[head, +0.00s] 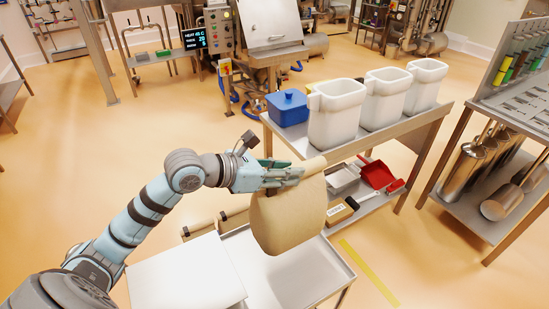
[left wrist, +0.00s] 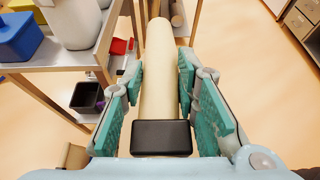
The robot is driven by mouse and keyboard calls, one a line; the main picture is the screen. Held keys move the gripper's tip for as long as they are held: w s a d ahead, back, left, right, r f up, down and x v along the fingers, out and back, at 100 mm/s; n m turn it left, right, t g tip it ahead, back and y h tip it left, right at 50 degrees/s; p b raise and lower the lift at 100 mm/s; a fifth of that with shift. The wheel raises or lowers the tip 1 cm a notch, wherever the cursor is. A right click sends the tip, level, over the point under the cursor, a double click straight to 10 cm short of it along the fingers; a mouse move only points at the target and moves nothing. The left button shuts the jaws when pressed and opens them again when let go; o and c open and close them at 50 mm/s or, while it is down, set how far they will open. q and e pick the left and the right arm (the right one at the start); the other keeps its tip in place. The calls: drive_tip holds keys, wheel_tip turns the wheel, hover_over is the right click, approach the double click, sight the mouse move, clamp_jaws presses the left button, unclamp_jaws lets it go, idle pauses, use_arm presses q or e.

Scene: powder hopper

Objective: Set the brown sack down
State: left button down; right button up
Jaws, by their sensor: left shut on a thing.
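The brown sack (head: 290,218) hangs from my left gripper (head: 285,172) in the head view, over a low metal table (head: 338,270). Its bottom overlaps the tabletop in the picture; I cannot tell whether it touches. In the left wrist view the sack's rolled top (left wrist: 160,75) lies between the two green finger pads of my left gripper (left wrist: 160,90), which is shut on it. A black block at the near end of the view covers part of the roll. My right gripper is not in view.
Several white jugs (head: 337,115) and a blue lidded box (head: 288,107) stand on the metal bench behind. A red dustpan (head: 376,174) is on its lower shelf. More brown sacks (head: 199,229) lie below, behind the table. A white panel (head: 185,272) is left of the sack.

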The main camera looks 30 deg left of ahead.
sight(285, 201)
use_arm(q)
wheel_tip(285, 201, down, 10)
drive_tip(key=shift+w+f+b, duration=0.1)
drive_tip(key=shift+f+b, duration=0.1)
drive_tip(key=shift+b, duration=0.6)
wheel_tip(285, 201, down, 4)
drive_tip(key=shift+f+b, duration=0.1)
drive_tip(key=shift+b, duration=0.4)
drive_tip(key=c, duration=1.7)
unclamp_jaws()
drive_tip(key=shift+f, duration=0.25)
drive_tip(key=o, duration=0.5)
drive_tip(key=shift+s+d+r, duration=0.1)
drive_tip(key=shift+s+r, duration=0.05)
drive_tip(key=shift+s, duration=0.05)
drive_tip(key=shift+c, duration=0.2)
